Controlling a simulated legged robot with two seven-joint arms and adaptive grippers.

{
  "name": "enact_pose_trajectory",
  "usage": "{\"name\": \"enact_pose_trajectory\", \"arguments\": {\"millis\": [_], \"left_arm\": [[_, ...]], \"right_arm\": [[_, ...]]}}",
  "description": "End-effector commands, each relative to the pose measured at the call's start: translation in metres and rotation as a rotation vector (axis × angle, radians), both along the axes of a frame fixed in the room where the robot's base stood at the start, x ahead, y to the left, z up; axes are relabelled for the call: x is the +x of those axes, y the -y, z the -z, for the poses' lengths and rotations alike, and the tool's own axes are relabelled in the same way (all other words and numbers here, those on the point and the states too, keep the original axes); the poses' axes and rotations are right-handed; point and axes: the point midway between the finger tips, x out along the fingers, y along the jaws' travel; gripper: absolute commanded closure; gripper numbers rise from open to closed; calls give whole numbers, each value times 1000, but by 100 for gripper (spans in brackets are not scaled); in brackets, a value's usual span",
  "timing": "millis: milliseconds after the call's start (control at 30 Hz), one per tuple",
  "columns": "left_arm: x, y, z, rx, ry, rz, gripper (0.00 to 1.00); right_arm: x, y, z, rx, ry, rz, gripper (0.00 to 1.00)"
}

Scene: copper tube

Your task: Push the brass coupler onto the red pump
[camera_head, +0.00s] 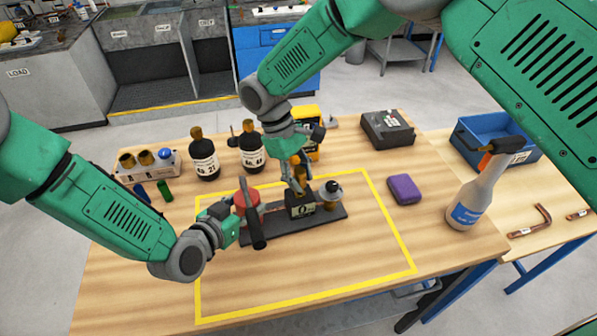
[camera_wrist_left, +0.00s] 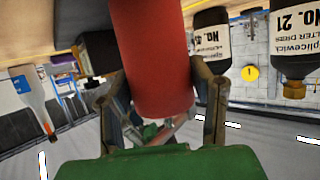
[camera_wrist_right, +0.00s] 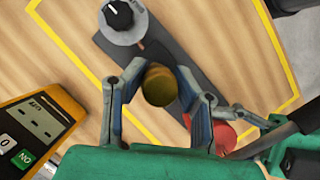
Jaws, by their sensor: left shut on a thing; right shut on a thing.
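The red pump (camera_head: 247,199) stands at the left end of a dark base plate (camera_head: 285,226). My left gripper (camera_head: 232,212) is shut on its red body, which fills the space between the fingers in the left wrist view (camera_wrist_left: 152,60). My right gripper (camera_head: 298,182) points down, shut on the brass coupler (camera_head: 301,174), over the middle of the plate. The coupler shows end-on between the fingers in the right wrist view (camera_wrist_right: 159,86), apart from the red pump (camera_wrist_right: 224,138). The coupler's lower end is hidden, so I cannot tell whether it touches anything below.
A black block (camera_head: 300,206) and a round dial (camera_head: 331,188) stand on the plate. A yellow meter (camera_head: 306,128) and dark bottles (camera_head: 205,160) stand behind. A purple block (camera_head: 404,189) and spray bottle (camera_head: 474,200) are at right. The front table is clear.

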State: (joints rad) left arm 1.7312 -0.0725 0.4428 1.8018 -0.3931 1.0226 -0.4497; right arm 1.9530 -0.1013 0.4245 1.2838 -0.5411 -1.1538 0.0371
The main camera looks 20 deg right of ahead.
Motion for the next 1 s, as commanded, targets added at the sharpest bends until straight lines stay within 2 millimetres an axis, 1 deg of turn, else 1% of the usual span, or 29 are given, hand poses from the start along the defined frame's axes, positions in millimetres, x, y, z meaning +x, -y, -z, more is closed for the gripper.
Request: {"name": "enact_pose_trajectory", "arguments": {"millis": [367,700,1000], "left_arm": [[0,-1,0,1,-2,-2,100],[0,-2,0,2,-1,-3,100],[0,-2,0,2,-1,-3,100]], "right_arm": [[0,0,0,0,0,0,100],[0,0,15,-7,0,8,100],[0,0,16,-6,1,8,100]]}}
